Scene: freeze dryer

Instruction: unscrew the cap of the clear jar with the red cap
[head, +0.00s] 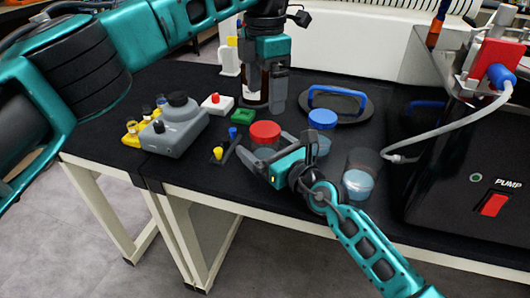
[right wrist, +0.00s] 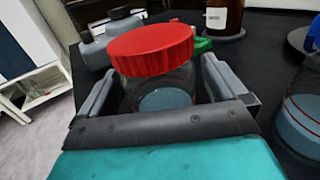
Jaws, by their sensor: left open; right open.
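The clear jar (right wrist: 160,92) with the red cap (right wrist: 150,42) stands upright on the black bench, with pale blue contents low inside. In the head view its red cap (head: 265,131) shows, while the jar's body is partly hidden by my right gripper. My right gripper (head: 257,155) is open, with one finger on each side of the jar's body below the cap. In the right wrist view its fingers (right wrist: 158,92) flank the jar; I cannot tell whether they touch it. My left gripper (head: 263,103) is open, pointing down behind the jar, beside a brown bottle (head: 252,84) that it partly hides.
A blue-capped jar (head: 322,118) and a clear jar with blue contents (head: 359,182) stand right of the red-capped jar.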

